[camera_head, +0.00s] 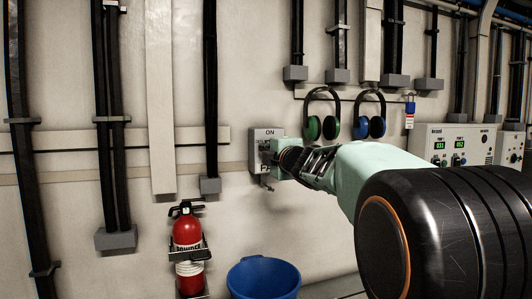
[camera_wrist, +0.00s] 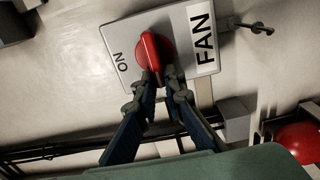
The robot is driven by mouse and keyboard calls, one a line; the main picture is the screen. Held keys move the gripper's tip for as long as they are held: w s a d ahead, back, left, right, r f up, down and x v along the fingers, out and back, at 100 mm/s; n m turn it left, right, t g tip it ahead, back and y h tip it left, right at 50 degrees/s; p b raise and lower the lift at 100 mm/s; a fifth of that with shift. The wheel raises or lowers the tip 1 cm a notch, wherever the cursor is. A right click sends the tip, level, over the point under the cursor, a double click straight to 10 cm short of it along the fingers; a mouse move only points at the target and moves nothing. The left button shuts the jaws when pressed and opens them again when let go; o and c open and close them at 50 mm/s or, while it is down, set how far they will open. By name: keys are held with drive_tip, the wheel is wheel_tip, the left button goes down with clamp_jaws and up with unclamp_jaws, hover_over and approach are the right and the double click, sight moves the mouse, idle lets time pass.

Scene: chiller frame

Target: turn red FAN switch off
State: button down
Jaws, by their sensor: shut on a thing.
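The red FAN switch (camera_wrist: 152,52) is a rotary handle on a light grey box in the wrist view, with "FAN" on a white label and "ON" on the box face. The box (camera_head: 268,134) also shows on the wall in the head view, with "ON" at its top. My gripper (camera_wrist: 160,78) is shut on the red handle, with a fingertip at each side of its lower end. In the head view my gripper (camera_head: 276,156) reaches the box from the right and hides most of the handle.
A red fire extinguisher (camera_head: 188,236) hangs below left of the box, and a blue bucket (camera_head: 262,280) stands below. Green earmuffs (camera_head: 313,127) and blue earmuffs (camera_head: 362,127) hang to the right. A hook-like latch (camera_wrist: 260,28) sticks out beside the box.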

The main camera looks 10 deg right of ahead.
idle(0.4)
drive_tip(key=c, duration=2)
unclamp_jaws()
drive_tip(key=shift+s+d, duration=0.25)
drive_tip(key=shift+s, duration=1)
drive_tip(key=shift+s+d, duration=0.3)
drive_tip(key=shift+s, duration=0.9)
drive_tip(key=shift+s+d, duration=0.25)
drive_tip(key=shift+s, duration=1)
